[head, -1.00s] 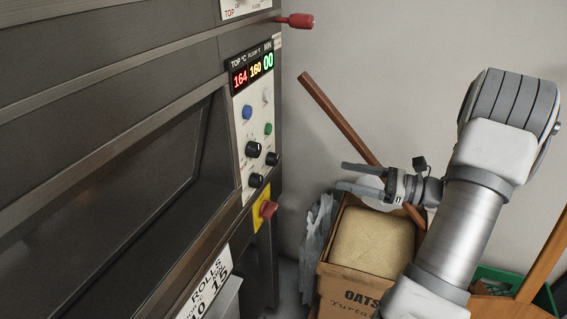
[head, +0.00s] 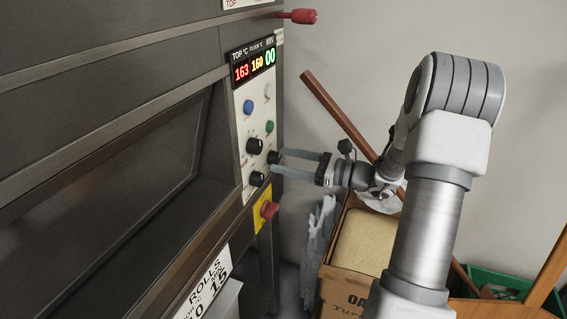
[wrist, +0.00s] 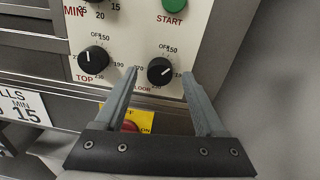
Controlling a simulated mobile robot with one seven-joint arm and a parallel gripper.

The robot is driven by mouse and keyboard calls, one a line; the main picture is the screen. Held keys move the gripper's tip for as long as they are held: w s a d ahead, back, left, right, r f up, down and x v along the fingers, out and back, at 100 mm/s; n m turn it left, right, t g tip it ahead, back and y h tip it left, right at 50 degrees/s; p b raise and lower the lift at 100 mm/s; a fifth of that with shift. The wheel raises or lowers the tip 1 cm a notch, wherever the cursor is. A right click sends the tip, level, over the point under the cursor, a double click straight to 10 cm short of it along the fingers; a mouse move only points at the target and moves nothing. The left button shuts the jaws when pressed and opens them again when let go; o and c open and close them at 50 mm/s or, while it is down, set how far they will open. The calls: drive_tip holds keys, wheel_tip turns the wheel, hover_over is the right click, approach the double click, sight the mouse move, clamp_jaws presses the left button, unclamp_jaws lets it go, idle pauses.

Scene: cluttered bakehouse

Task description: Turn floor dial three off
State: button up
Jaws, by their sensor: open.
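The floor dial (wrist: 160,70) is a black round knob on the oven's cream panel, below the green START button, with "OFF" and "150" printed above it. Its white mark appears to point to the right, away from OFF. Its label is partly hidden by my left finger. In the head view the floor dial (head: 274,157) is at the panel's right edge. My gripper (wrist: 160,76) is open and empty, its fingertips on either side of the dial in the wrist view. In the head view my gripper (head: 278,161) reaches in from the right, tips close to the dial; contact cannot be told.
The top dial (wrist: 93,58) is close left of the floor dial. A red knob on a yellow plate (head: 268,210) sits below. A red-tipped handle (head: 303,16) sticks out above. A cardboard box (head: 345,288) and a leaning wooden pole (head: 336,113) stand by the wall.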

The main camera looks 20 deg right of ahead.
drive_tip(key=shift+w+a, duration=0.35)
drive_tip(key=shift+a, duration=0.05)
clamp_jaws()
idle(0.4)
drive_tip(key=n+b, duration=0.3)
drive_tip(key=n, duration=0.2)
drive_tip(key=shift+f, duration=0.1)
drive_tip(key=shift+n+b, duration=0.9)
drive_tip(key=shift+n, duration=0.5)
drive_tip(key=shift+h, duration=0.3)
